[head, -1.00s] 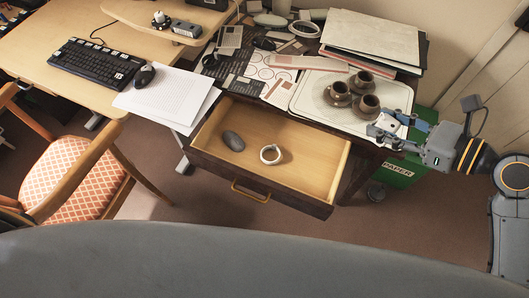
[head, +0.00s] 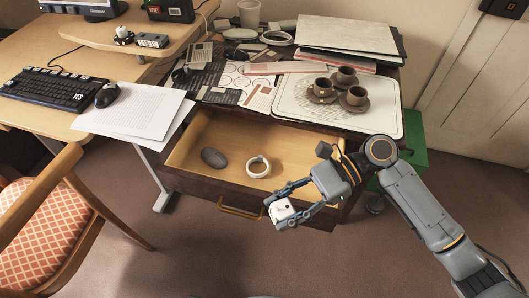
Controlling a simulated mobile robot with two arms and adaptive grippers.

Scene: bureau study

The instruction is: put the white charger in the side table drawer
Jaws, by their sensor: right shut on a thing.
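My right gripper (head: 288,207) comes in from the right and is shut on the white charger (head: 284,212), a small white block between its fingertips. It holds the charger around the front edge of the open side table drawer (head: 215,141), at the right part of the drawer front; the exact height is hard to tell. In the drawer lie a dark grey mouse-like object (head: 214,158) and a white ring-shaped roll (head: 258,166). The drawer's right end is partly hidden behind my gripper and arm. My left gripper is out of view.
The side table top holds a white tray (head: 390,123) with several brown cups, papers and stacked folders (head: 347,35). A desk with a keyboard (head: 50,88) and a chair (head: 45,225) stand at left. A green bin (head: 413,150) is behind my right arm. Floor before the drawer is clear.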

